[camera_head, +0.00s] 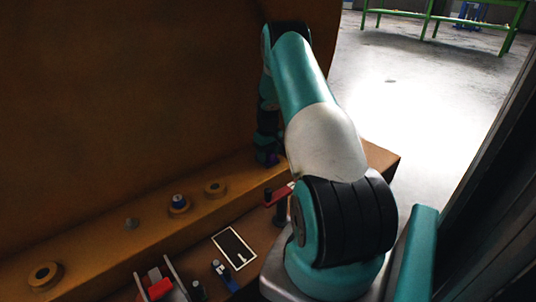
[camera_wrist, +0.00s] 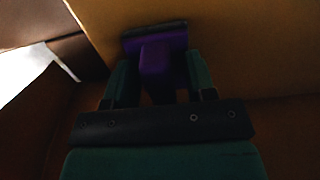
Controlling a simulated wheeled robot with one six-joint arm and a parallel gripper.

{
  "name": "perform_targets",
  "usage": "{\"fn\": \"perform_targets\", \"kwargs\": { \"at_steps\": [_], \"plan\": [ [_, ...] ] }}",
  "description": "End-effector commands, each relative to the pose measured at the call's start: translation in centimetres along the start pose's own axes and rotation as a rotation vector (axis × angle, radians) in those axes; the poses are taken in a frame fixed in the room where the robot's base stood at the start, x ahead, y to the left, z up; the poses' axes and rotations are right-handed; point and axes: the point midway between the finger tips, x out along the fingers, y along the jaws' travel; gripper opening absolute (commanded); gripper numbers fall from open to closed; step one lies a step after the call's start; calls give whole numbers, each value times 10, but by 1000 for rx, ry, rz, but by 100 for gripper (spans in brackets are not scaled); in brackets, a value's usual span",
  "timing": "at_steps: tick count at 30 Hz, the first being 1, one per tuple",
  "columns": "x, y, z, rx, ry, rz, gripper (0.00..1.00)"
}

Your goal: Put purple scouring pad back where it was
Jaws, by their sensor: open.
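The purple scouring pad (camera_wrist: 157,62) shows in the wrist view, with a purple block-like body and a dark strip along its far edge. Its dark side is at the orange-brown casting surface; I cannot tell whether it touches. My gripper (camera_wrist: 160,82) is open, with one dark green finger on each side of the purple body. In the head view my gripper (camera_head: 268,157) is low beside the casting wall, at the far part of the ledge. Only a trace of purple shows there; the arm hides most of it.
The casting ledge (camera_head: 100,248) carries round bosses (camera_head: 215,188), one with a blue-topped piece (camera_head: 178,202), and a small grey cone (camera_head: 132,223). Below lie a black white-edged panel (camera_head: 235,247), a red block (camera_head: 159,286) and a red-topped item (camera_head: 278,194). Open floor (camera_head: 420,90) is beyond, with a green bench (camera_head: 430,18).

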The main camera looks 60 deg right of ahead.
Motion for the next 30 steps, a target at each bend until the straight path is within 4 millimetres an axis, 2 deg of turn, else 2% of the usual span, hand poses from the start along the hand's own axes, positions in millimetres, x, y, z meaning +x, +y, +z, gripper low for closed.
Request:
{"fn": "perform_targets", "kwargs": {
  "at_steps": [15,21,26,29,30],
  "plan": [
    [-103,0,0,0,2,1,51],
    [-120,0,0,0,0,0,51],
    [-122,0,0,-1,1,0,51],
    [-131,-14,-5,-21,9,-3,51],
    [-141,-28,-9,-41,16,-7,51]
  ]
}}
